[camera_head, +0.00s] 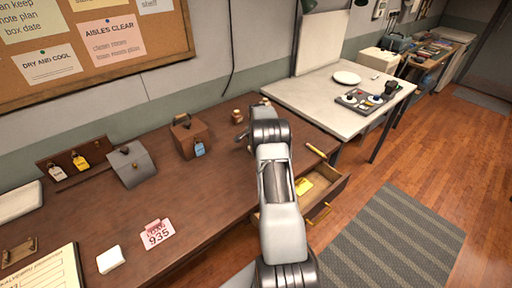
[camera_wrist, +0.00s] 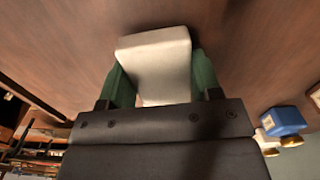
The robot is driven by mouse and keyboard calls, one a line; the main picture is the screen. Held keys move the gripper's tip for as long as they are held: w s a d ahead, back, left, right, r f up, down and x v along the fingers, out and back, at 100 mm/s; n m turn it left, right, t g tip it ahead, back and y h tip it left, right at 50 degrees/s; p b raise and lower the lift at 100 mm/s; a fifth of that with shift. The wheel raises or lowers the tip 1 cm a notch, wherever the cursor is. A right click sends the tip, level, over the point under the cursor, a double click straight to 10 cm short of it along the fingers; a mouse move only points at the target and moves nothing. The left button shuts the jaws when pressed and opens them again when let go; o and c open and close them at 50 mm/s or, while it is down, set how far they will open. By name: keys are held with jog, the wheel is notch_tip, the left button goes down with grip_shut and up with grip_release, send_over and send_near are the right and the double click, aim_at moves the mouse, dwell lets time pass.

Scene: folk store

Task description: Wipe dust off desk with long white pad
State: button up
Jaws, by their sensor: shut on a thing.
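A white pad (camera_wrist: 158,62) is between the green fingers of my gripper (camera_wrist: 160,80) in the wrist view. My gripper is shut on it, over the brown desk surface; whether the pad touches the desk, I cannot tell. The brown wooden desk (camera_head: 215,195) runs along the wall. A second, small white block (camera_head: 110,259) lies at the desk's front left. I cannot make out dust on the visible desk top.
A brown box (camera_head: 189,136) with a blue tag, a grey box (camera_head: 131,166) and a small jar (camera_head: 237,117) stand at the desk's back. A pink card (camera_head: 157,234) lies at the front. An open drawer (camera_head: 325,190) juts out right of my arm. The desk's middle is fairly clear.

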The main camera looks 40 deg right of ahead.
jog(key=shift+w+a+r, duration=0.1)
jog(key=shift+w+r, duration=0.2)
jog(key=shift+r, duration=0.5)
jog(key=shift+w+a+r+p, duration=0.1)
jog(key=shift+a+r+p, duration=0.15)
jog(key=shift+r+p, duration=0.45)
jog(key=shift+d+r+p, duration=0.1)
jog(key=shift+r+p, duration=0.65)
jog(key=shift+r, duration=1.25)
jog(key=shift+f, duration=0.1)
